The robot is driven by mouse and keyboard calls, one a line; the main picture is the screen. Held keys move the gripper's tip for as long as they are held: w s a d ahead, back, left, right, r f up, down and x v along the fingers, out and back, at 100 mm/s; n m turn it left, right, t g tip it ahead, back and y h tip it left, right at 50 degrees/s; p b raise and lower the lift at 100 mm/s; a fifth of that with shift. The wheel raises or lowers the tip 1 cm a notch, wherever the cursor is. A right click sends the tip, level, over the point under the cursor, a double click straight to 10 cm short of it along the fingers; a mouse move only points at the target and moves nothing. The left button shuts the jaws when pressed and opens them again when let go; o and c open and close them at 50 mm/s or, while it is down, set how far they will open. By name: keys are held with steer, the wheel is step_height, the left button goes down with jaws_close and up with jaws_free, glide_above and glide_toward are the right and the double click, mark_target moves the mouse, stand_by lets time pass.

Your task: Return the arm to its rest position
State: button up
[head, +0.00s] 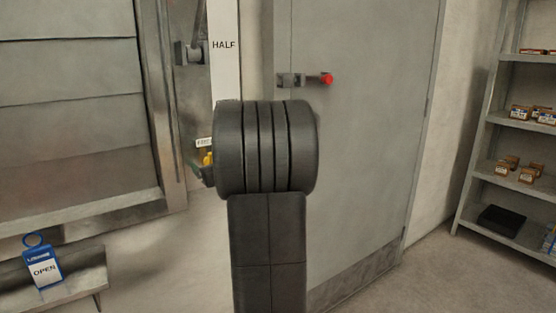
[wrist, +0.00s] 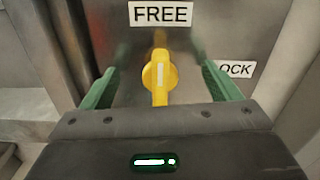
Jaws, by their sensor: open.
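My gripper (wrist: 158,88) is open in the wrist view, with its two green fingers apart on either side of a yellow knob (wrist: 159,75). The knob has a white line on it that points up toward a FREE label (wrist: 161,13). In the head view my dark arm stands in the middle and hides most of my gripper. A bit of the yellow knob (head: 207,158) shows just left of the arm.
A grey door (head: 370,150) with a red-tipped handle (head: 326,79) is behind the arm. Shelves (head: 515,185) with small boxes stand at right.

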steer(key=shift+m+p, duration=0.35)
steer(key=shift+m, duration=0.15)
